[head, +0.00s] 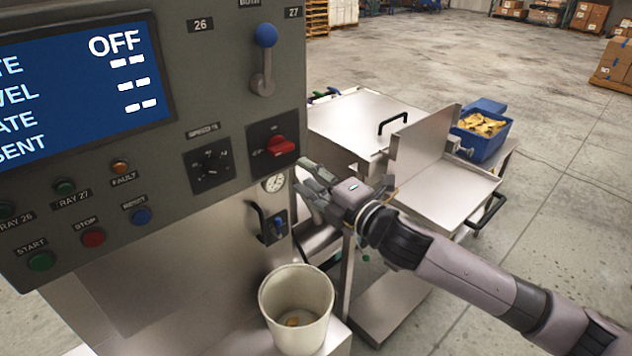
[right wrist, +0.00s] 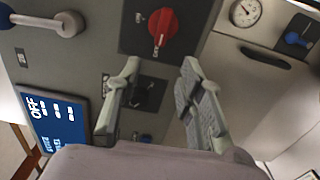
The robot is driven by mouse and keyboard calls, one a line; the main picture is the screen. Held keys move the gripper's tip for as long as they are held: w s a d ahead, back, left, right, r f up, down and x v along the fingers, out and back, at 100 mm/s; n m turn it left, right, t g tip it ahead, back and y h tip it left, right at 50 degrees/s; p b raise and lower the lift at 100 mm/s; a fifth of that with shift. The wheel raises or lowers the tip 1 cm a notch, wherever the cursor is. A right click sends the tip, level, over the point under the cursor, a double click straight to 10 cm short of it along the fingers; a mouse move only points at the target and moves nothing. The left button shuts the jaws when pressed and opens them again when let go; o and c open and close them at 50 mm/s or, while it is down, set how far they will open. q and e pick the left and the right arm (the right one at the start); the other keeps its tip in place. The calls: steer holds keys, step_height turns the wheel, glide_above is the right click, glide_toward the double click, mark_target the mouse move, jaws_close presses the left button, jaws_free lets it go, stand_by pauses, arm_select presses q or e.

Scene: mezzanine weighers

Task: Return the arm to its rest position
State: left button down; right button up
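My right arm reaches in from the lower right in the head view. Its gripper (head: 308,178) is in front of the lower right edge of the grey control panel (head: 225,95), just below the red rotary switch (head: 280,146). In the right wrist view the two fingers of the gripper (right wrist: 162,68) stand apart with nothing between them. The red switch (right wrist: 162,28) lies beyond the fingertips there. No contact with the switch shows. My left gripper is in neither view.
The panel screen (head: 80,90) reads OFF. A blue-knobbed lever (head: 265,55) juts out above the switch. A cream bucket (head: 297,300) stands below the gripper. A steel bench (head: 450,190) and a blue bin (head: 483,150) stand behind the arm. Open floor (head: 570,200) lies to the right.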

steer(key=shift+v, duration=0.95)
